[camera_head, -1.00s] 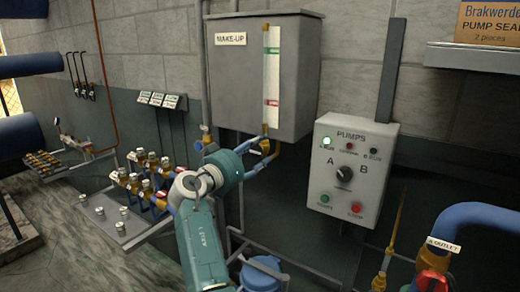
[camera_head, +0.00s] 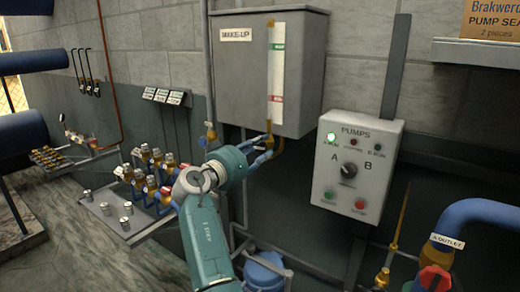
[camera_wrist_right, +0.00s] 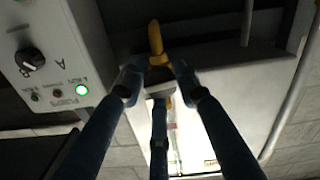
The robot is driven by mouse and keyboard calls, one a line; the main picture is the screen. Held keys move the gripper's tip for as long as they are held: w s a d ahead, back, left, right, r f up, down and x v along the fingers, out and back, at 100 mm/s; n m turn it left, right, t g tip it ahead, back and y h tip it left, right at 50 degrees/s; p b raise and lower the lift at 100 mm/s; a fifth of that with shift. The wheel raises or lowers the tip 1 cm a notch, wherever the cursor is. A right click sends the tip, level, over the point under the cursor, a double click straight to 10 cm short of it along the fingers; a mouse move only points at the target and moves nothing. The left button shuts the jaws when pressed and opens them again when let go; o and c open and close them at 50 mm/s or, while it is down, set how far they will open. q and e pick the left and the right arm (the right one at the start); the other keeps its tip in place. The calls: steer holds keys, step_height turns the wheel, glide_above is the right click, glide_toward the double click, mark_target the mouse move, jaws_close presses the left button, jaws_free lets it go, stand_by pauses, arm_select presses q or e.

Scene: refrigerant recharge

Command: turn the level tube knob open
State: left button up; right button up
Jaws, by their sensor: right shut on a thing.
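The level tube (camera_head: 275,68) is a clear upright tube with green and red marks on the front of the grey make-up tank. Its brass lower fitting (camera_head: 277,146) bends below the tank and also shows as a yellow elbow in the right wrist view (camera_wrist_right: 155,38). My right gripper (camera_head: 264,150) is at this fitting, under the tank. In the right wrist view its dark fingers (camera_wrist_right: 158,82) close in around a small part just below the elbow, shut on the level tube knob. The knob is mostly hidden by the fingers. My left gripper is not in view.
The pump control box (camera_head: 353,165), with a selector and lamps, is on the wall to the right. Brass-and-blue valves (camera_head: 150,175) stand left of my right arm. A blue pipe (camera_head: 480,215) with a red handle is at lower right.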

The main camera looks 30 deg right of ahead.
steer(key=r+n, duration=0.1)
steer(key=n, duration=0.1)
steer(key=shift+w+r+n, duration=0.1)
steer(key=shift+r+n, duration=0.05)
steer(key=shift+n, duration=1.05)
steer(key=n+p, duration=0.1)
steer(key=n, duration=0.2)
steer(key=shift+r+n, duration=0.1)
steer(key=shift+n, duration=0.2)
steer(key=n+p, duration=0.2)
steer(key=n, duration=0.2)
steer(key=shift+p, duration=0.35)
steer(key=shift+f+n+p, duration=0.15)
steer(key=shift+n+p, duration=0.5)
steer(key=shift+n, duration=0.45)
steer(key=shift+f+n+p, duration=0.1)
steer(key=shift+n+p, duration=0.55)
steer(key=shift+n, duration=0.45)
steer(key=shift+f, duration=0.1)
